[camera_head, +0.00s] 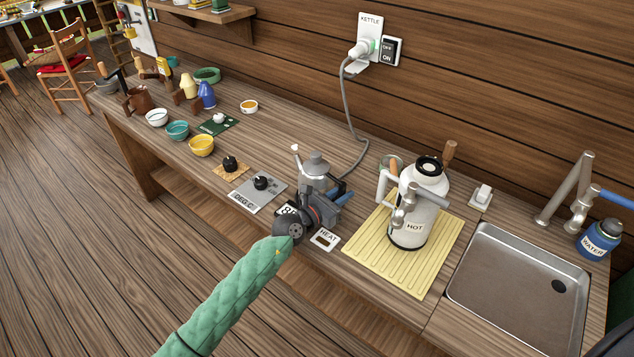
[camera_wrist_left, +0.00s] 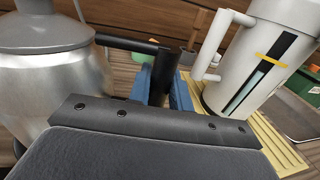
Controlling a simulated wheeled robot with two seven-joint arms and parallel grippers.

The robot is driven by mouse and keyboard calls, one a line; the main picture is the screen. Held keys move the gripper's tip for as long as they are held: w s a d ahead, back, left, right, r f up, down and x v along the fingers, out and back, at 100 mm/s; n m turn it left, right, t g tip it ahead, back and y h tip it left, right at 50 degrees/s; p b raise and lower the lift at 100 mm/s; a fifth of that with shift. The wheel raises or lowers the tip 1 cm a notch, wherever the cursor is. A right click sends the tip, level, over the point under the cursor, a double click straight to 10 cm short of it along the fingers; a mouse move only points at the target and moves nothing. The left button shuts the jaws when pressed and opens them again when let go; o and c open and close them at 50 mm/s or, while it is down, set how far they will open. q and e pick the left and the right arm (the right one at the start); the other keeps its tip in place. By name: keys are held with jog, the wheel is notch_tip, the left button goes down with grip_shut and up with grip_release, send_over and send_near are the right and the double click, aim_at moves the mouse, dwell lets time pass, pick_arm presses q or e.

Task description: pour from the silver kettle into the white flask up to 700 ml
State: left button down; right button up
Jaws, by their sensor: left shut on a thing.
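The silver kettle (camera_head: 315,168) is upright above the counter, its spout toward the left; it fills the left of the left wrist view (camera_wrist_left: 55,75). My left gripper (camera_head: 338,199) is shut on its black handle (camera_wrist_left: 125,42), with blue fingers (camera_wrist_left: 180,95) around it. I cannot tell whether the kettle's base touches the counter. The white flask (camera_head: 427,183), labelled HOT, stands upright on a yellow mat (camera_head: 435,262), right of the kettle and apart from it. Its top is open. In the left wrist view, its dark gauge (camera_wrist_left: 262,72) shows pale blue below a yellow mark.
A sink (camera_head: 520,285), a tap (camera_head: 570,190) and a blue WATER bottle (camera_head: 600,240) are at the right. A grey metal piece (camera_head: 404,208) overlaps the flask's front. A power cord (camera_head: 350,115) hangs behind the kettle. Bowls (camera_head: 202,145) and a control panel (camera_head: 257,190) lie left.

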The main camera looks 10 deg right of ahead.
aim_at(343, 181)
pick_arm(q)
jog(key=shift+r+p, duration=2.5)
jog(key=shift+r, duration=0.35)
jog(key=shift+f, duration=0.1)
